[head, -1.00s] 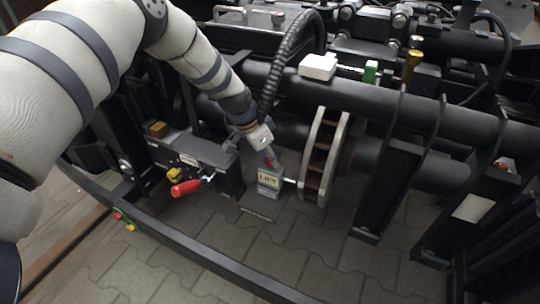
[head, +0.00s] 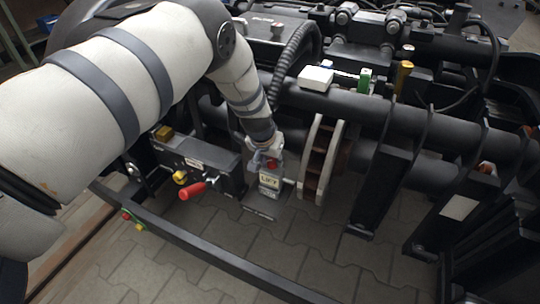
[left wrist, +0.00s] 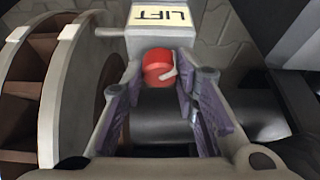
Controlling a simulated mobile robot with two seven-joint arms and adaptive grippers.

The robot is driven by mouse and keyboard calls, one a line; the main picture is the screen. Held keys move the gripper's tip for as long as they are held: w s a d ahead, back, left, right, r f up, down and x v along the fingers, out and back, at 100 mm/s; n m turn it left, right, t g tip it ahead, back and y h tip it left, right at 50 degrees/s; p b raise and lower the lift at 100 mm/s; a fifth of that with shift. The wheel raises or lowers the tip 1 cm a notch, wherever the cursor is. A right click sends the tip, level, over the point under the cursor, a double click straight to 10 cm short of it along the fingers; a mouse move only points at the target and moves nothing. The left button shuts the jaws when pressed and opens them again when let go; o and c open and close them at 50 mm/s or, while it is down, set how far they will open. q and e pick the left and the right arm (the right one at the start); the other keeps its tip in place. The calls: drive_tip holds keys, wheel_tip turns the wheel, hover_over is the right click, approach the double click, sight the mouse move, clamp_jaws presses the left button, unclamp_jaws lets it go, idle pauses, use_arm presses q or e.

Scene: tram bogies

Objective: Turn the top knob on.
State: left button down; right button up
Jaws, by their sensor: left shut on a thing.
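A small grey box with a LIFT label (head: 268,181) stands low in the middle of the head view. It also shows at the top of the left wrist view (left wrist: 165,16), with the label upside down. A round red knob (left wrist: 157,67) with a pale pointer mark is on its near face there; a little red of it shows in the head view (head: 272,164). My left gripper (left wrist: 164,82) has a finger on each side of the knob and is shut on it. In the head view my left gripper (head: 264,157) partly hides the knob. My right gripper is not in view.
A brown and cream wheel (head: 323,160) stands close right of the LIFT box. A dark box with a red handle (head: 192,190) and a yellow knob (head: 180,177) is to its left. Thick black pipes run behind. A low black rail (head: 205,250) crosses the paved floor in front.

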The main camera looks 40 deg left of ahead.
use_arm(q)
drive_tip(key=shift+n+y, duration=0.4)
drive_tip(key=shift+n, duration=0.5)
drive_tip(key=n, duration=0.1)
drive_tip(key=n+b, duration=0.1)
drive_tip(key=shift+w+d+f+n+g+y, duration=0.1)
drive_tip(key=shift+f+n+g+y, duration=0.1)
drive_tip(key=shift+n+g+y, duration=0.15)
drive_tip(key=shift+n+g+y+b, duration=0.45)
drive_tip(key=shift+n+b, duration=0.55)
drive_tip(key=shift+n, duration=0.25)
drive_tip(key=shift+r+n+g+y+b, duration=0.1)
drive_tip(key=shift+n+g+y+b, duration=0.35)
drive_tip(key=shift+n+b, duration=1.15)
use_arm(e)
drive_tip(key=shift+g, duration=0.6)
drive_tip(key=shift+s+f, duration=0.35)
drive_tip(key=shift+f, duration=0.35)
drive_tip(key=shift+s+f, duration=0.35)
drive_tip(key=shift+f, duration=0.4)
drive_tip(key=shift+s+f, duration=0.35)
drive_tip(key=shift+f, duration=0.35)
use_arm(q)
drive_tip(key=shift+n+g, duration=0.25)
drive_tip(key=shift+n, duration=0.15)
drive_tip(key=c, duration=1.2)
unclamp_jaws()
drive_tip(key=shift+c, duration=0.2)
